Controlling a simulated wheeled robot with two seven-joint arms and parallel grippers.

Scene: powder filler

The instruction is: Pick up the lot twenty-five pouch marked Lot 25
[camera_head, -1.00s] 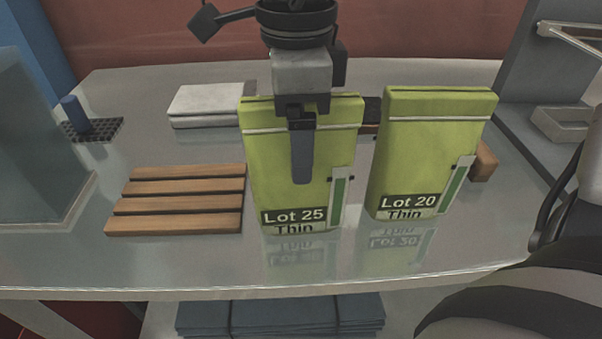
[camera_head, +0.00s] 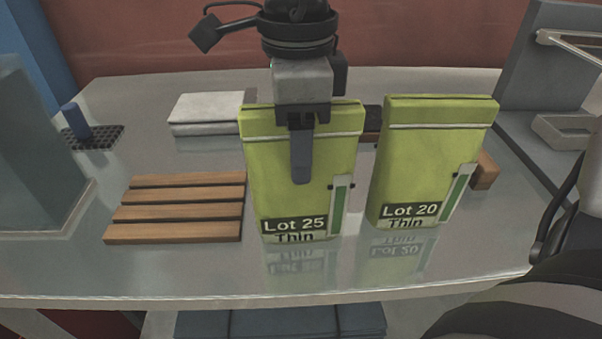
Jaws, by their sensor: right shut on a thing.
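The Lot 25 pouch (camera_head: 270,175) is yellow-green, with a white seam near its top and a green strip at its lower right. It stands upright on the grey table, and its label faces me. My right gripper (camera_head: 301,155) comes down over its top edge and is shut on it. One dark finger lies flat against the front face; the other finger is hidden behind the pouch. The pouch's base appears at table level; I cannot tell whether there is a small gap. My left gripper is not in view.
A similar Lot 20 pouch (camera_head: 420,165) stands close on the right. A slatted wooden rack (camera_head: 180,207) lies to the left, with a white folded stack (camera_head: 205,112) behind it. A blue peg on a black grid (camera_head: 92,136) is at far left. The table's front strip is clear.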

